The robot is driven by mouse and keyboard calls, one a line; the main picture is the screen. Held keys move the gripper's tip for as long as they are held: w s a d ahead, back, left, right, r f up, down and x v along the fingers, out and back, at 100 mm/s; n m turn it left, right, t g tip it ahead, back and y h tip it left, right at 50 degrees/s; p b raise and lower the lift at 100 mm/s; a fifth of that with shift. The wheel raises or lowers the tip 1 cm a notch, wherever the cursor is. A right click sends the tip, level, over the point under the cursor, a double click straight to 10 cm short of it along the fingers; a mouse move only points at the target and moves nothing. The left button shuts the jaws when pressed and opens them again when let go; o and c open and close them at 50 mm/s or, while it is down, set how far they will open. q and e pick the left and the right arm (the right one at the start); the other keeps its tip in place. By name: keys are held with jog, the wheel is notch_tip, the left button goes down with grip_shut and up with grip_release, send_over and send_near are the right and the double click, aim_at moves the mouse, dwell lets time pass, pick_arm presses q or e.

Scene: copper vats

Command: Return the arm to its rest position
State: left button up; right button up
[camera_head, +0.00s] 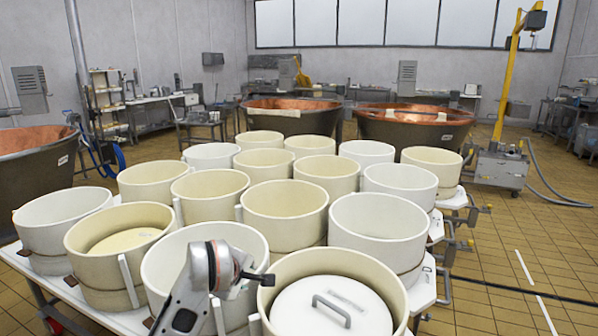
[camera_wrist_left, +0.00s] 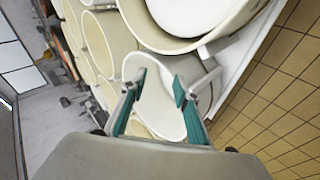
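My left arm comes in from the bottom left of the head view, with its gripper (camera_head: 258,279) over the front row of moulds. In the left wrist view the same gripper (camera_wrist_left: 160,84) is open, its two teal-padded fingers apart with nothing between them. Behind the fingers is an open cream mould (camera_wrist_left: 128,68). In the head view the arm passes in front of an open white mould (camera_head: 172,258). Right of it stands a mould (camera_head: 393,285) holding a white lid (camera_head: 318,310) with a grey handle. My right gripper is not in view.
Several round moulds crowd the white table (camera_head: 95,312). One at front left holds a cream disc (camera_head: 125,240). Copper vats (camera_head: 415,122) stand behind, and another vat (camera_head: 35,175) is at left. A yellow hoist (camera_head: 508,75) stands at right. Tiled floor (camera_head: 510,240) is open at right.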

pick_arm(q)
jog(key=a+f+n+t+y+b, duration=0.1)
jog(key=a+n+t+y, duration=0.15)
jog(key=a, duration=0.45)
jog(key=a+f+n+t+y, duration=0.1)
jog(key=a+f+y, duration=0.1)
jog(key=a+y, duration=0.35)
jog(key=s+a+r+m+t+y+b, duration=0.1)
jog(key=s+a+r+t+y, duration=0.1)
jog(key=s+a+t, duration=0.3)
jog(key=s+d+f+m+t+h+b, duration=0.2)
jog(key=s+d+f+m+h, duration=0.95)
jog(key=m, duration=0.25)
jog(key=s+f+m+g, duration=0.3)
jog(key=s+f, duration=0.5)
jog(key=f, duration=0.3)
jog(key=s+a+f+m+g+b, duration=0.1)
jog(key=s+f+m+g, duration=0.2)
jog(key=f, duration=0.9)
jog(key=s+g, duration=0.3)
jog(key=s, duration=0.2)
jog(key=shift+s+f, duration=0.2)
jog(key=shift+f, duration=0.05)
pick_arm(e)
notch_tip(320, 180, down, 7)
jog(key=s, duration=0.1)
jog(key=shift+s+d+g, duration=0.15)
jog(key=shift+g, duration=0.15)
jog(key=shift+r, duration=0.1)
